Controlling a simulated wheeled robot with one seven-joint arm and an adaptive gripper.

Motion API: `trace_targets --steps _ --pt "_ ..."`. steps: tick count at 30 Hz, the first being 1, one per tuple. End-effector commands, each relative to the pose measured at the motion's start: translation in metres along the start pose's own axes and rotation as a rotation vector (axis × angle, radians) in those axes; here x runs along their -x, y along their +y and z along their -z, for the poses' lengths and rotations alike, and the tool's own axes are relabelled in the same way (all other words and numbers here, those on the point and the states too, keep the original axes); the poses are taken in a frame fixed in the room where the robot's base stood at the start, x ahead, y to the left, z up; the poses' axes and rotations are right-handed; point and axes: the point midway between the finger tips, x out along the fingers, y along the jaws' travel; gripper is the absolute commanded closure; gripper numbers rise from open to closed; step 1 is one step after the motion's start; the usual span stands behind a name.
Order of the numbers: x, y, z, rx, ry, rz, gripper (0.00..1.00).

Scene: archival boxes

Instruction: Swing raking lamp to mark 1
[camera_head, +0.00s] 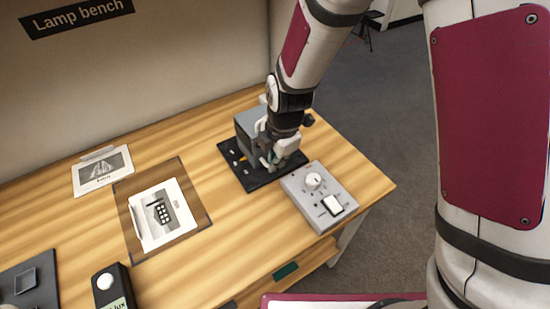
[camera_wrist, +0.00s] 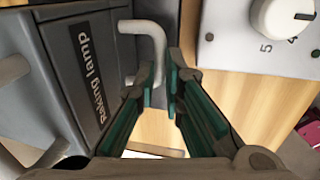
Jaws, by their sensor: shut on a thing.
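The raking lamp (camera_head: 247,122) is a grey box on a black base plate (camera_head: 262,183) at the far right of the bench. Its label (camera_wrist: 88,75) reads "Raking lamp" in the wrist view. A pale bent handle (camera_wrist: 148,32) sticks out of the lamp's side. My gripper (camera_wrist: 165,88) is shut on the handle's end, with its green-padded fingers on either side. In the head view my gripper (camera_head: 270,162) hides part of the lamp. Small pale marks (camera_head: 233,156) show on the plate's left side; I cannot read their numbers.
A grey control box (camera_head: 300,193) with a white knob and switch stands close in front of the plate. A light meter (camera_head: 112,287) is at the front. Bare wood (camera_head: 235,235) lies between.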

Motion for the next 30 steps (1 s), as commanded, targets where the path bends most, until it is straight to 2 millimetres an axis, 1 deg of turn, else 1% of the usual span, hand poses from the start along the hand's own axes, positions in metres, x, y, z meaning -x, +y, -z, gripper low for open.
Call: trace_targets --steps 11,30 --pt "0.000 0.001 0.007 -0.059 -0.012 0.001 1.00" --pt "-0.001 0.010 0.033 -0.353 -0.072 0.000 1.00"
